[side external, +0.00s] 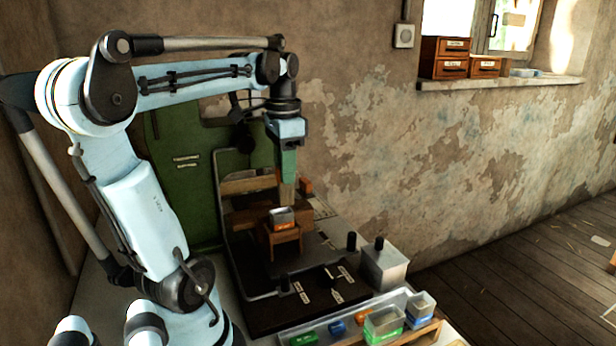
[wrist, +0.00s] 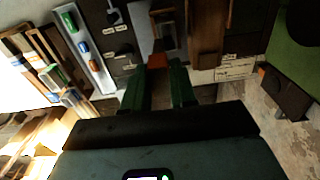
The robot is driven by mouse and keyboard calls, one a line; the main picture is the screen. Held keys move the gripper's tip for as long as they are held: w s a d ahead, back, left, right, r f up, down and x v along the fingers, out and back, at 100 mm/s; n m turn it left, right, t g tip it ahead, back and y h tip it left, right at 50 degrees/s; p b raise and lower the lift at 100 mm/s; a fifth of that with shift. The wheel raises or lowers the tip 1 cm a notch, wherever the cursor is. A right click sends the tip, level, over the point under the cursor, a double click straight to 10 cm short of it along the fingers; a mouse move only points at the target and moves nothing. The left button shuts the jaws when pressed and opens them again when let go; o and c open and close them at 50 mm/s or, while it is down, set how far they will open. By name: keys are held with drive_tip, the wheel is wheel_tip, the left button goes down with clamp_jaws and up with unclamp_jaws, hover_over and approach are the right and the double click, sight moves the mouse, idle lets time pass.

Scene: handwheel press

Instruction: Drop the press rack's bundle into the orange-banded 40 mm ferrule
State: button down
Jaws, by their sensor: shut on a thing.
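My gripper (side external: 287,170), with green fingers, points down and is shut on a brown bristle bundle (side external: 287,193), which hangs below the fingertips. The orange-banded ferrule (side external: 282,219), a small grey box with an open top, sits on a wooden stand (side external: 285,238). The bundle's lower end shows right at the ferrule's rim; I cannot tell whether it is above, behind or inside the opening. In the wrist view my gripper (wrist: 157,92) shows its two green fingers with a dark gap between them and an orange patch beyond; the bundle is hard to make out there.
A tray (side external: 345,316) at the front holds green, blue and orange pieces. A green-banded ferrule (side external: 384,324) and a blue-banded ferrule (side external: 420,305) stand beside it. A grey metal block (side external: 384,266) stands right of the dark press base (side external: 300,310). A green cabinet (side external: 180,190) is behind.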

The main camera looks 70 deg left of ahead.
drive_tip(key=shift+s+a+f, duration=0.1)
drive_tip(key=shift+a+f, duration=0.1)
drive_tip(key=shift+f, duration=0.5)
drive_tip(key=shift+s+a+f, duration=0.15)
drive_tip(key=shift+a+f, duration=0.1)
drive_tip(key=shift+f, duration=0.4)
drive_tip(key=shift+s+a+f, duration=0.1)
drive_tip(key=shift+a+f, duration=0.1)
drive_tip(key=shift+f, duration=0.5)
drive_tip(key=shift+f, duration=0.1)
wheel_tip(320, 180, down, 4)
drive_tip(key=shift+r, duration=0.15)
idle(0.5)
drive_tip(key=c, duration=0.8)
unclamp_jaws()
